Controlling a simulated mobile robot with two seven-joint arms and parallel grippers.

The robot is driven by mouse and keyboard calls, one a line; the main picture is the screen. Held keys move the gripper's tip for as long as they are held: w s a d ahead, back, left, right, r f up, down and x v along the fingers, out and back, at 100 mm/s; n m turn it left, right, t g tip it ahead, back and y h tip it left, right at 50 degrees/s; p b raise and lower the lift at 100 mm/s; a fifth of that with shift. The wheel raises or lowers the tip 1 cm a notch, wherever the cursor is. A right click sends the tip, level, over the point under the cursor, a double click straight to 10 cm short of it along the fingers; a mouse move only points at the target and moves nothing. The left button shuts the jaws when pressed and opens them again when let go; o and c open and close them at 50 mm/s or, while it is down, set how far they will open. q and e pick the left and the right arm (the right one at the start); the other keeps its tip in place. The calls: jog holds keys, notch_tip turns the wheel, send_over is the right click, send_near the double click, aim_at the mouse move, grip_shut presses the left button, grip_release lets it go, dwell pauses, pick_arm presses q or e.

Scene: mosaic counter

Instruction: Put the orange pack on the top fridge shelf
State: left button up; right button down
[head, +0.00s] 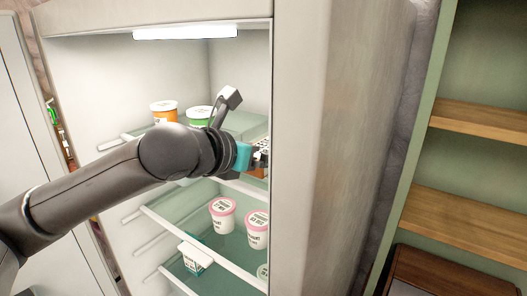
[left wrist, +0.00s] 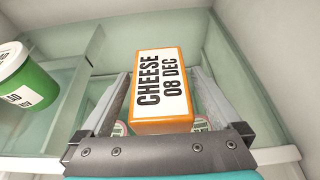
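The orange pack (left wrist: 162,90) is a block with a white label reading "CHEESE 08 DEC". The top fridge shelf (head: 244,123) is glass and holds an orange tub (head: 163,112) and a green tub (head: 199,117). My right gripper is not in view.
The green tub also shows at the left of the wrist view (left wrist: 28,83). Pink-lidded tubs (head: 222,215) and a small carton (head: 194,258) stand on a lower shelf. The fridge's side wall (head: 330,130) is right of the gripper. Wooden shelves (head: 470,220) stand further right.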

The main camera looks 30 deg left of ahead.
pick_arm(q)
jog(key=shift+r, duration=0.25)
jog(key=shift+s+a, duration=0.1)
jog(key=shift+s, duration=0.15)
jog(key=b+v, duration=0.9)
jog(key=v, duration=0.2)
jog(key=shift+s, duration=0.25)
